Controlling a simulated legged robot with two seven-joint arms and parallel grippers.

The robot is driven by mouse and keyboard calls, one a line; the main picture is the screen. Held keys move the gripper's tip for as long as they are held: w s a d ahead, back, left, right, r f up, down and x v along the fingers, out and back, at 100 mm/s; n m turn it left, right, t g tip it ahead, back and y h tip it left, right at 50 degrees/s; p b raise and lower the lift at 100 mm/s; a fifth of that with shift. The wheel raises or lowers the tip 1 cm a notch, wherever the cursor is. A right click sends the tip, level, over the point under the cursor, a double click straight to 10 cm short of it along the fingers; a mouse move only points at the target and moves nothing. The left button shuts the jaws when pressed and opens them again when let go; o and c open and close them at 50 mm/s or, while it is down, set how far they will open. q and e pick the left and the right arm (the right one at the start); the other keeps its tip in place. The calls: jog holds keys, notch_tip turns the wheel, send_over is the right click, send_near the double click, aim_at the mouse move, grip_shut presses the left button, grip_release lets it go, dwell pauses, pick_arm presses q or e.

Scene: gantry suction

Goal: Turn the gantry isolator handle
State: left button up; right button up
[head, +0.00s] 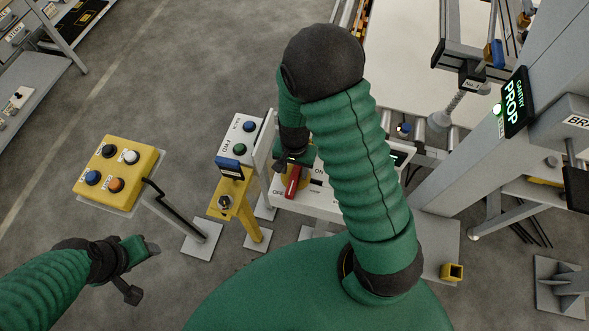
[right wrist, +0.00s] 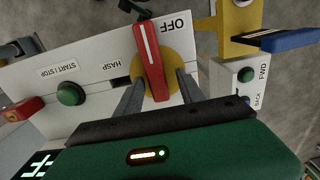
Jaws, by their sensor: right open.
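The isolator handle is a red bar with a white stripe (right wrist: 151,62) on a yellow round plate (right wrist: 174,66), set in a white panel. Its outer end lies beside the OFF label. In the head view the red handle (head: 293,181) shows just below my right gripper (head: 292,165), which my own arm partly hides. In the right wrist view my right gripper (right wrist: 160,94) is open, with one grey finger on each side of the handle's near end; contact cannot be told. My left gripper (head: 152,249) is at lower left, away from the panel; its jaw gap is unclear.
A yellow button box (head: 118,172) on a post stands left. A white FWD/BACK box (head: 240,140) and a yellow bracket (head: 232,198) with a blue-handled item stand close left of the panel. A green START/STOP button (right wrist: 70,93) and HASP slot share the panel. A grey column (head: 470,140) stands right.

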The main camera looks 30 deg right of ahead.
jog(key=shift+s+f, duration=0.1)
jog(key=shift+f, duration=0.3)
jog(key=shift+s+a+r, duration=0.2)
jog(key=shift+s+a, duration=0.3)
jog(key=shift+s, duration=0.2)
jog(key=shift+c, duration=0.4)
jog(key=shift+a, duration=0.1)
jog(key=shift+c, duration=1.3)
jog(key=shift+w+d+f, duration=0.2)
jog(key=shift+w+d, duration=0.05)
jog(key=shift+w, duration=0.1)
jog(key=c, duration=0.5)
jog(key=shift+d, duration=0.15)
grip_shut()
pick_arm(q)
jog(key=shift+s+a+r, duration=0.2)
jog(key=shift+s+a, duration=0.15)
jog(key=shift+s, duration=0.25)
jog(key=shift+a, duration=0.1)
pick_arm(e)
jog(key=shift+r, duration=0.1)
jog(key=shift+w+r, duration=0.1)
jog(key=shift+w, duration=0.05)
